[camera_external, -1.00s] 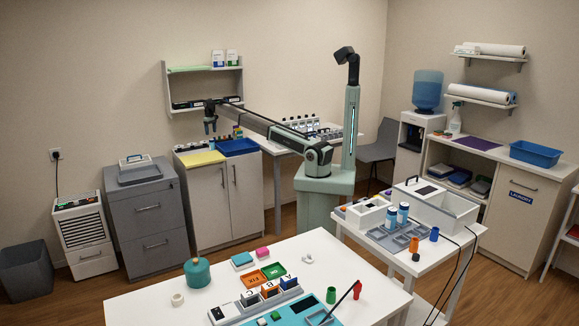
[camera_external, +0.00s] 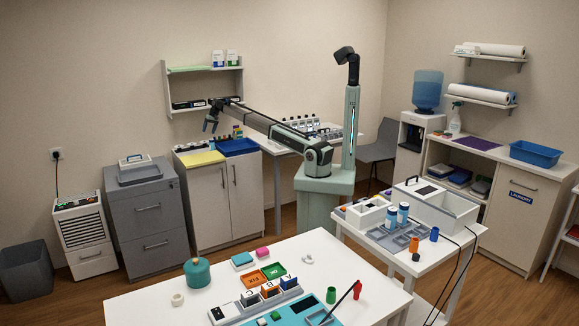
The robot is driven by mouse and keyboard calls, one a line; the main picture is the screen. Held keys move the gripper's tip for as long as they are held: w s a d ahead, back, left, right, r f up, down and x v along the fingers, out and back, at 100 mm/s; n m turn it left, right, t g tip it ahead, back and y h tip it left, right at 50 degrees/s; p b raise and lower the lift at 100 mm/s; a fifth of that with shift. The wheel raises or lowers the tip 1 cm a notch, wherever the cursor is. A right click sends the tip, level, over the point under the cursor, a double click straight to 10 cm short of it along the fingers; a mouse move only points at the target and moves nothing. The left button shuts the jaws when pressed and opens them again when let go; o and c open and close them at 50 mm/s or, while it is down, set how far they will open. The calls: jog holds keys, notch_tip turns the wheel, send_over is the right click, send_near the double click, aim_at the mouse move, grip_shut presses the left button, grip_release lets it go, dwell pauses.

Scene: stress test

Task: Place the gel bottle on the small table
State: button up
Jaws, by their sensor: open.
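My gripper (camera_external: 210,125) is open and empty, tilted, at the end of my outstretched arm. It is in the air above the yellow cloth and in front of the wall shelf. Two bottles with blue bands (camera_external: 397,214) stand upright on the small white table (camera_external: 350,228) at the right. I cannot tell whether one of them is the gel bottle. Several small bottles (camera_external: 308,123) stand in a row on the white table behind my arm. They are too small to identify.
A cabinet (camera_external: 213,200) below my gripper carries a yellow cloth (camera_external: 201,158) and a blue tray (camera_external: 238,147). The wall shelf (camera_external: 203,85) is close behind. A white front table (camera_external: 150,304) holds colored blocks and a teal round container (camera_external: 197,271). A spray bottle (camera_external: 455,120) stands at the right.

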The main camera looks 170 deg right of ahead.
aim_at(212, 145)
jog(key=s+a+r+m+g+h, duration=0.15)
jog(key=a+m+h, duration=0.5)
jog(key=m, duration=0.75)
jog(key=s+a+r+m+g+h, duration=0.15)
jog(key=a+m+h, duration=0.55)
jog(key=m, duration=0.7)
jog(key=shift+t+h, duration=0.4)
jog(key=shift+h, duration=0.05)
jog(key=f, duration=0.4)
jog(key=d+f, duration=0.1)
jog(key=f, duration=0.7)
jog(key=shift+w+d, duration=0.3)
jog(key=shift+d, duration=0.1)
jog(key=d, duration=0.8)
jog(key=shift+d, duration=0.4)
jog(key=d, duration=0.5)
jog(key=shift+s+f, duration=0.1)
jog(key=shift+s, duration=0.1)
